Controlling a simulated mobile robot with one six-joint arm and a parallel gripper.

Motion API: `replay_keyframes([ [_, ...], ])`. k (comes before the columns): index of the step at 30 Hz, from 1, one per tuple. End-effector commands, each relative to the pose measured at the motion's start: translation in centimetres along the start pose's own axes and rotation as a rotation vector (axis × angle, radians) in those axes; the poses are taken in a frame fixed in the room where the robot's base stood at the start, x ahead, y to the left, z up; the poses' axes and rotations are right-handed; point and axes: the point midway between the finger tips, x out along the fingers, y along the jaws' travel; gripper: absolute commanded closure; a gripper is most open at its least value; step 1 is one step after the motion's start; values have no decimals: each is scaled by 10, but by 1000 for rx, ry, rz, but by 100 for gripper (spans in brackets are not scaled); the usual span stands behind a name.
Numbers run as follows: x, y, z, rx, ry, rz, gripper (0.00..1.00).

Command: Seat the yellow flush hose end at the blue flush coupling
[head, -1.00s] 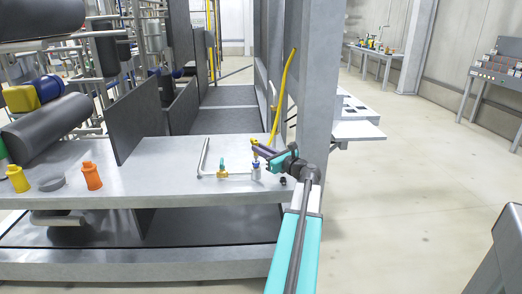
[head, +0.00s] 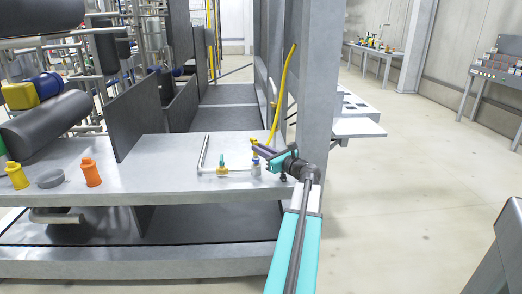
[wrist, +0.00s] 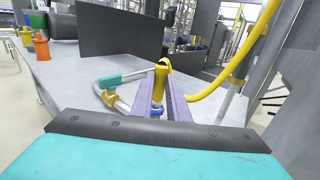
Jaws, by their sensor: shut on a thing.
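The yellow flush hose end (wrist: 159,84) stands roughly upright between the two purple fingers of my gripper (wrist: 168,90) in the wrist view. The fingers are shut on it. The blue flush coupling (wrist: 156,110) shows directly below the hose end. In the head view the coupling (head: 256,163) stands near the right end of the grey bench, with my gripper (head: 258,148) just above it. The hose end and coupling look in line and very close. I cannot tell whether they touch or how deep the end sits.
The yellow hose (head: 285,88) loops down beside the grey post (head: 318,80), right of the coupling. A bent pipe with a teal-handled valve (head: 221,166) is close left. Orange (head: 91,173) and yellow (head: 17,176) fittings stand farther left. The middle of the bench (head: 150,170) is clear.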

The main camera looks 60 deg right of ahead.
Motion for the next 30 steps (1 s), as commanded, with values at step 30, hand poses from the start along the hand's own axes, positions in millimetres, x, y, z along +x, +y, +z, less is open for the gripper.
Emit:
replay_keyframes([
  [30,-27,0,-2,-1,2,-2,64],
])
